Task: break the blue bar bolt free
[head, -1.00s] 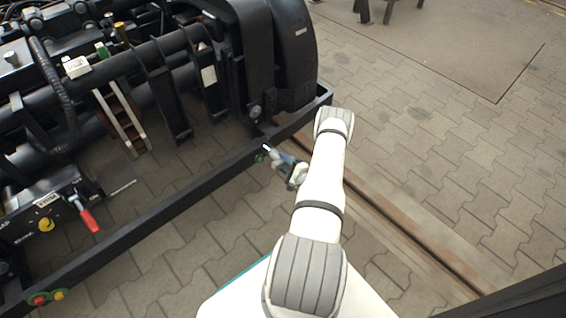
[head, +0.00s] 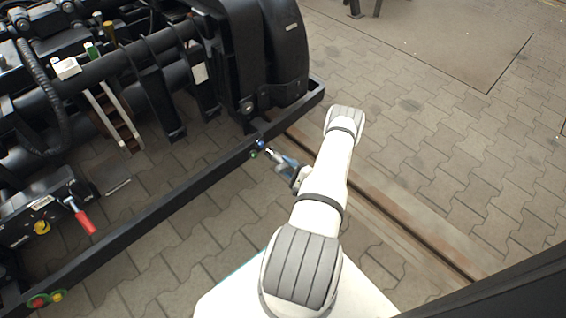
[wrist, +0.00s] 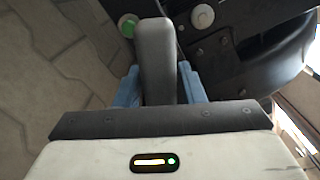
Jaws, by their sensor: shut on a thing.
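The blue bolt (head: 261,144) is a small blue head on the long black bar (head: 170,208) of the bogie frame. A green bolt (head: 254,154) sits beside it; its green rim also shows in the wrist view (wrist: 128,25). My gripper (head: 288,168) has blue fingers and is shut on a grey tool (wrist: 157,55), whose silver tip (head: 269,151) shows in the head view. The tip is just right of and below the blue bolt, with a small gap seemingly between them. In the wrist view I cannot make out the blue bolt; the tool may hide it.
A red-handled lever (head: 83,218) and a yellow knob (head: 41,227) are at the left. Red and green bolts (head: 38,301) sit at the bar's near end. A rail (head: 420,240) runs along the paving at right, where the floor is open.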

